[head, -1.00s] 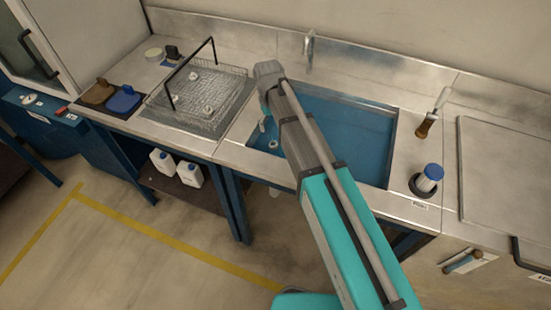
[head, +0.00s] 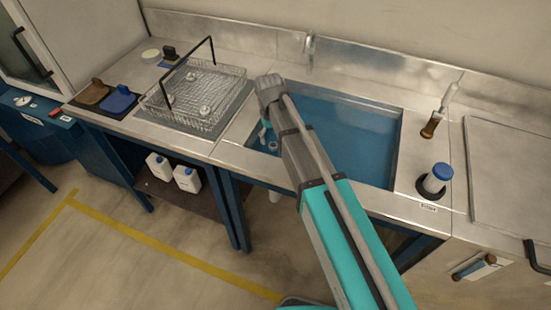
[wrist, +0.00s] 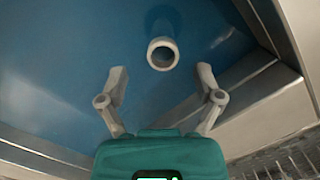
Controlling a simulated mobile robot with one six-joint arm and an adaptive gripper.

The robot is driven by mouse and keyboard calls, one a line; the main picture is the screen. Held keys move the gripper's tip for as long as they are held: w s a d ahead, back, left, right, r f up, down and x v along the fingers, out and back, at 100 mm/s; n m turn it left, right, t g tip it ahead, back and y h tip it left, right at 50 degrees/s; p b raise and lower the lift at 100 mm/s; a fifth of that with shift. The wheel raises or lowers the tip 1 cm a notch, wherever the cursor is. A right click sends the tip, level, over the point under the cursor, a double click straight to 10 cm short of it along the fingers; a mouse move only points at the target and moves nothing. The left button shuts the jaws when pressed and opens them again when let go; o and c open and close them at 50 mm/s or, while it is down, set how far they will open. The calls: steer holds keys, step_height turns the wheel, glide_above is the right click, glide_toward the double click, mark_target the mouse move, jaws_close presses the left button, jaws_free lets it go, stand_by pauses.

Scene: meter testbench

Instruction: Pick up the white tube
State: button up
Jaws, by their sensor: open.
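The white tube (wrist: 162,54) stands in the blue sink basin, its round open end facing the wrist camera. In the head view a small white end (head: 273,146) shows low in the basin, below the wrist; it looks like the same tube. My gripper (wrist: 162,76) is open and empty. Its two grey fingers are spread left and right, and the tube's mouth lies between their lines, slightly beyond the tips in the picture. I cannot tell the height gap. In the head view the arm hides much of my gripper.
The sink's metal rim (head: 398,150) surrounds the basin (head: 355,130). A wire basket (head: 195,95) with a black handle stands left of it. On the right are a blue-capped white container (head: 437,180) and an amber bottle (head: 431,126). White jugs (head: 187,179) sit below the bench.

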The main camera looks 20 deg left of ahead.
mark_target(273, 145)
steer(key=shift+s+d+f+b, duration=0.1)
steer(key=shift+s+f+b, duration=0.05)
steer(key=shift+f+b, duration=0.7)
steer(key=shift+s+d+f+b, duration=0.1)
steer(key=shift+s+f+b, duration=0.1)
steer(key=shift+f+b, duration=0.7)
steer(key=shift+s+f+b, duration=0.15)
steer(key=shift+f+b, duration=0.65)
steer(key=shift+b, duration=0.05)
steer(key=shift+c, duration=0.2)
jaws_close()
